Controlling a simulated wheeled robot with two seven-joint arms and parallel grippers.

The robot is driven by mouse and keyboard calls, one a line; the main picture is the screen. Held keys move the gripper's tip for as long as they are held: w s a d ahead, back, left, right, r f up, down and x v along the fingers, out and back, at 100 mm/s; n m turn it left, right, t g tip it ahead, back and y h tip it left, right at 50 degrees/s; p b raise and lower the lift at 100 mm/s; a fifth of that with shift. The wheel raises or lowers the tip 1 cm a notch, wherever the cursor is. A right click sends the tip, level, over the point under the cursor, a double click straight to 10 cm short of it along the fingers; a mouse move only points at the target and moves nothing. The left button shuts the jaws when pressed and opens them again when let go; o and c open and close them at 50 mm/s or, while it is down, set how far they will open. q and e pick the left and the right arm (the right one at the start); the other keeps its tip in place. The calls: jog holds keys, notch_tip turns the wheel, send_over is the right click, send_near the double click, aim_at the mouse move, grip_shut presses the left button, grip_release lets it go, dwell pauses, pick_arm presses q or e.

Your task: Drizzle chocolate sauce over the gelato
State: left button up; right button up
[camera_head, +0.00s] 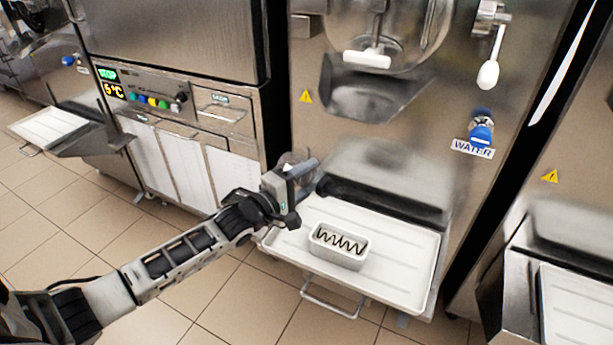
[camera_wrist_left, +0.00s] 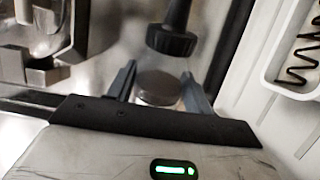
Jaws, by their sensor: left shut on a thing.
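A small white rectangular tub (camera_head: 338,262) stands on the machine's white tray. Its pale gelato (camera_head: 350,238) has a dark zigzag line of sauce across the top. The zigzag and part of the tub (camera_wrist_left: 283,88) also show at the right edge of the left wrist view. My left gripper (camera_head: 300,172) is behind and left of the tub, above the tray's left rear corner. It is shut on what looks like a see-through sauce bottle with a black ribbed nozzle cap (camera_wrist_left: 172,42) and a brownish disc between the fingers. My right gripper is not in view.
The white tray (camera_head: 400,262) has free room around the tub. A steel batch freezer with a spout (camera_head: 367,60), a lever (camera_head: 488,74) and a blue water knob (camera_head: 481,130) rises behind it. Another machine with a tray (camera_head: 580,310) stands at the right.

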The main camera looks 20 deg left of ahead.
pick_arm(q)
jog(key=shift+r, duration=0.15)
jog(key=shift+r+n+p, duration=1.25)
jog(key=shift+n+p, duration=0.3)
jog(key=shift+n, duration=0.35)
jog(key=shift+r+n, duration=0.25)
jog(key=shift+n, duration=0.35)
jog(key=shift+r, duration=0.1)
jog(key=shift+r+n+p, duration=0.6)
jog(key=shift+n, duration=0.5)
jog(key=shift+r+n, duration=0.55)
jog(key=shift+n, duration=0.55)
